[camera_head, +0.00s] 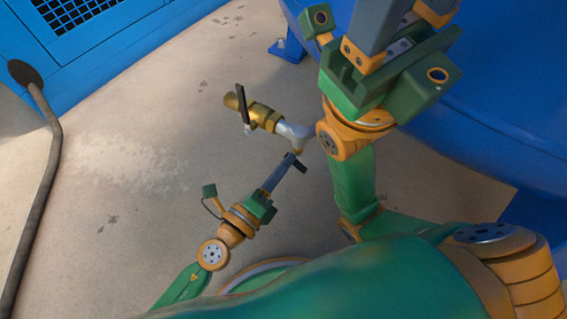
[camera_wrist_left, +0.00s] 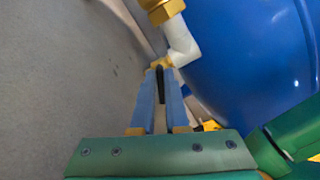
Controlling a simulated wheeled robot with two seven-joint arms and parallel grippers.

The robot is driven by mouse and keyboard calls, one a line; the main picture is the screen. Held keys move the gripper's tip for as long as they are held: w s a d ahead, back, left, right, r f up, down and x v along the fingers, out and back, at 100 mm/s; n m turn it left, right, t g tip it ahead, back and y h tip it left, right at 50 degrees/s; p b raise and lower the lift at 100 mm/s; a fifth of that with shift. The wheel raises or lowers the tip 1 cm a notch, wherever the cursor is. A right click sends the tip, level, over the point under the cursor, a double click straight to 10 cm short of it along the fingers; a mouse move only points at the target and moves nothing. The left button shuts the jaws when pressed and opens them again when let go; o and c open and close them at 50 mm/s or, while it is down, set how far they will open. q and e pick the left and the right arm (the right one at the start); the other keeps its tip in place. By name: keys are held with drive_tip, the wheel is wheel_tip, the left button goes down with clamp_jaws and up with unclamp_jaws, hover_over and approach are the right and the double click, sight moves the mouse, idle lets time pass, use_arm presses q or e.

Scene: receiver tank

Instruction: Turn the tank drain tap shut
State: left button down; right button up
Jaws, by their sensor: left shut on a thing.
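My left gripper (camera_head: 292,160) reaches up from the lower left in the head view. It is shut on a short black handle (camera_wrist_left: 161,84), which shows between its blue fingers in the left wrist view. A small brass fitting (camera_wrist_left: 160,63) sits at the far end of that handle, beside a white elbow pipe (camera_wrist_left: 183,42). In the head view, a brass valve (camera_head: 262,115) with a black lever (camera_head: 243,103) lies at the other end of the pale pipe (camera_head: 293,133), apart from my gripper. My right gripper (camera_head: 412,22) is at upper right, its fingers apart and their tips out of frame.
A blue tank (camera_head: 480,130) curves along the right, with a blue foot (camera_head: 288,49) on the floor. A blue cabinet (camera_head: 100,45) with a grille stands at upper left. A dark hose (camera_head: 45,170) runs down the left. The concrete floor between is clear.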

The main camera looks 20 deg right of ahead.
use_arm(q)
drive_tip(key=n+p, duration=0.1)
drive_tip(key=n, duration=0.4)
drive_tip(key=c, duration=0.9)
unclamp_jaws()
drive_tip(key=shift+a, duration=0.1)
drive_tip(key=v, duration=0.7)
